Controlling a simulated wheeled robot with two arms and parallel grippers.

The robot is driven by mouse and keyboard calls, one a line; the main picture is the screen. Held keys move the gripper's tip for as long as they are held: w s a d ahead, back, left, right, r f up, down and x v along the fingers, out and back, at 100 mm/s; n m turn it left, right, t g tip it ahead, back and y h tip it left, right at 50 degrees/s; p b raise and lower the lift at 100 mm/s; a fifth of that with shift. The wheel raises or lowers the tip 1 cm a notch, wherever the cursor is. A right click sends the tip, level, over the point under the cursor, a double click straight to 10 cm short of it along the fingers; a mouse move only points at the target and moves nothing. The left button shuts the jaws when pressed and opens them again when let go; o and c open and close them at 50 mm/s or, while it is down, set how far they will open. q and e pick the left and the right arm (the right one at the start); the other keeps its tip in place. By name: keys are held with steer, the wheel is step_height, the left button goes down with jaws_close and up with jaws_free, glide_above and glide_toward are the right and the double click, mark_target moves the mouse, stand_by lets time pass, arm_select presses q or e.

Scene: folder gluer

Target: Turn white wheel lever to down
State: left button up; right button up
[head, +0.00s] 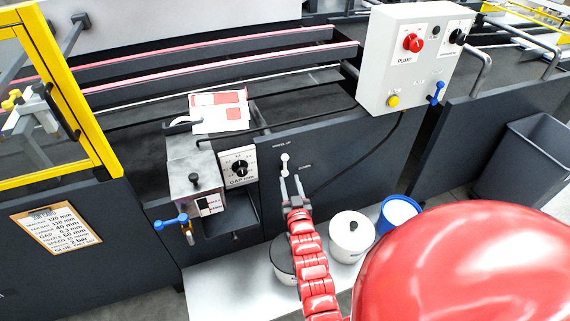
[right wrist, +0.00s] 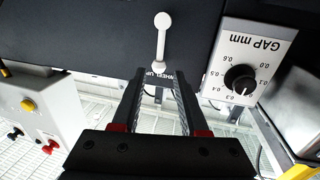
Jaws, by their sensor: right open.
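The white wheel lever (head: 284,164) is on the dark front panel, just below the "WHEEL UP" label, with a "DOWN" label lower to its right. In the right wrist view, which is upside down, the lever (right wrist: 161,38) shows a round knob at the top and a thin rod running to near the label. I cannot tell its exact setting. My right gripper (head: 291,182) is open and empty, just below the lever in the head view. In the right wrist view its fingers (right wrist: 158,78) point toward the lever, apart from its knob. My left gripper is out of view.
The GAP mm dial (head: 239,168) and a grey metal box (head: 193,172) are left of the lever. A white control box (head: 416,60) is at the upper right. White pots (head: 351,240) stand on a pale shelf (head: 222,287) below.

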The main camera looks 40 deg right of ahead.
mark_target(285, 163)
steer(key=p+x, duration=0.1)
steer(key=x, duration=0.7)
steer(key=shift+w+d+f, duration=0.1)
steer(key=shift+w+f, duration=0.05)
jaws_close()
stand_by(1.2)
